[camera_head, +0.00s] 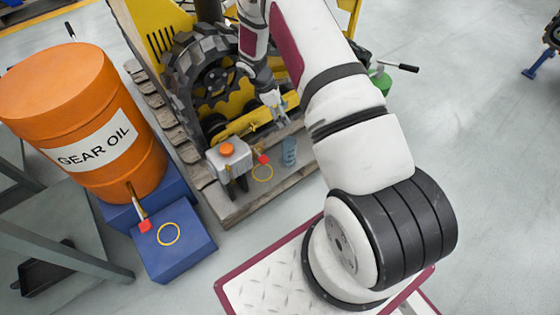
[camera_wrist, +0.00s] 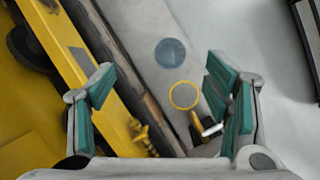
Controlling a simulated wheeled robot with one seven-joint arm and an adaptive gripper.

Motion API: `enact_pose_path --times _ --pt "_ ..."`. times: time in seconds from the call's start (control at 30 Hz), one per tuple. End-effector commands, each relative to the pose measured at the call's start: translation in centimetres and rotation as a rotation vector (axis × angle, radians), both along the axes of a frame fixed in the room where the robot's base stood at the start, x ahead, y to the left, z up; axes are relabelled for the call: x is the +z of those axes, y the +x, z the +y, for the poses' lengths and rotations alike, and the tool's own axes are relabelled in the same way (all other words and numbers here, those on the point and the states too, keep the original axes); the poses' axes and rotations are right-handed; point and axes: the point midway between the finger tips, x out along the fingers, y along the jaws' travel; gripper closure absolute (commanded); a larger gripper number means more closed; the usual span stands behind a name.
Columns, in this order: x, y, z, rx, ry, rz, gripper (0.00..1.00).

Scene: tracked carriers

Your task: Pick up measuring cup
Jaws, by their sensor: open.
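The measuring cup (camera_head: 290,152), bluish and see-through, stands upright on a grey ledge beside the yellow machine in the head view. In the wrist view I see it from above as a blue disc (camera_wrist: 170,52), ahead of the fingertips. My gripper (camera_head: 274,106) is above the ledge, up and to the left of the cup in the head view. In the wrist view my gripper (camera_wrist: 160,78) has its teal-padded fingers spread wide with nothing between them. It is apart from the cup.
A yellow ring (camera_head: 262,172) marks the ledge near a red-handled tap (camera_head: 263,159) and a grey container (camera_head: 230,162) with an orange cap. The yellow machine (camera_wrist: 75,60) runs close along the left finger. An orange gear oil drum (camera_head: 95,120) stands on a blue base (camera_head: 178,250).

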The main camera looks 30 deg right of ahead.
Motion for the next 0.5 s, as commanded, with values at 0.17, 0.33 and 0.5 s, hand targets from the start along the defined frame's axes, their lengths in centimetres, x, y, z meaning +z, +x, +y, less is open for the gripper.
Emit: enact_pose_path --times 0.17,0.33,0.5 --pt "-6.3 -0.8 -0.6 0.061 0.009 0.047 0.29" --pt "-8.3 -1.2 -1.0 0.078 0.012 0.060 0.29" --pt "-11.0 -1.7 -1.9 0.078 0.012 0.061 0.29"
